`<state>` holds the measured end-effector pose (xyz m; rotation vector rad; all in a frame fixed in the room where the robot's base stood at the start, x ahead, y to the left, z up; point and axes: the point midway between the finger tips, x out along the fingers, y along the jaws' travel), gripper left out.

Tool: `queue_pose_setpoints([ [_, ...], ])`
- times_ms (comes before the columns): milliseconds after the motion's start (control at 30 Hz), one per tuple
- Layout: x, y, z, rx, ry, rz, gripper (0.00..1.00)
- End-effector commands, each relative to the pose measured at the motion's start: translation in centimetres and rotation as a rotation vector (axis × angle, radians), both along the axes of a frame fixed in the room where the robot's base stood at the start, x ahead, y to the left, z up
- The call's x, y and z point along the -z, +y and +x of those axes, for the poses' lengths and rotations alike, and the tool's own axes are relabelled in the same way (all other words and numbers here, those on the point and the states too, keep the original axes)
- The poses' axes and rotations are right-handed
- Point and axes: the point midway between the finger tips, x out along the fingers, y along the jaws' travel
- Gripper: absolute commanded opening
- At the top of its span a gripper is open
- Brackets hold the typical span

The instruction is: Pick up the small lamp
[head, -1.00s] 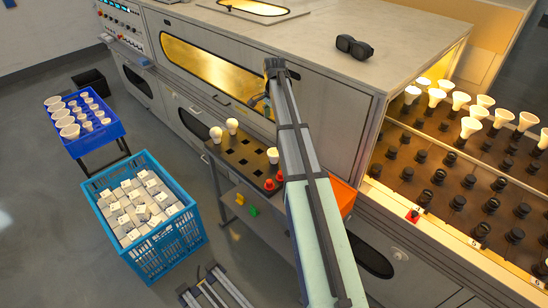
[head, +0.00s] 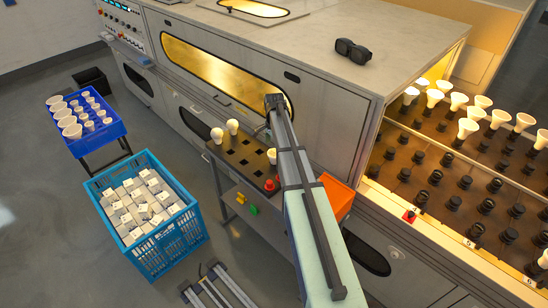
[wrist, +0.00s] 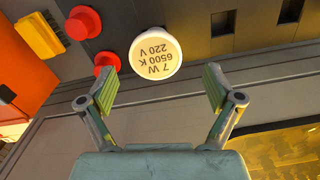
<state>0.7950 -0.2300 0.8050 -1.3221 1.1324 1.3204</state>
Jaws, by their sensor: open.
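A small white lamp (head: 272,155) stands on the dark perforated plate (head: 243,172) of the side shelf, close to red knobs. In the wrist view the lamp (wrist: 155,52) shows its round white face printed "7 W 6500 K 220 V". My gripper (wrist: 158,72) is open with green-padded fingers on either side below the lamp in the picture, and nothing is between the pads. The lamp lies just beyond the fingertips; I cannot tell the exact gap. In the head view my gripper is mostly hidden by my arm.
Two more lamps (head: 224,131) stand at the plate's far left corner. Red knobs (wrist: 83,22) and a yellow block (wrist: 40,35) are left of the lamp. An orange bin (head: 338,197) is right of the plate. The oven cabinet wall (head: 330,128) rises behind.

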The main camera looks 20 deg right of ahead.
Motion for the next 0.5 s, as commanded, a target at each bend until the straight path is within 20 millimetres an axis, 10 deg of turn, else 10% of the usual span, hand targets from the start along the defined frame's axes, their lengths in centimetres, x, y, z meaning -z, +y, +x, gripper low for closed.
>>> queue_pose_setpoints([
  [500,4.3,0.2,-0.5,0.0,0.001,0.0,0.9],
])
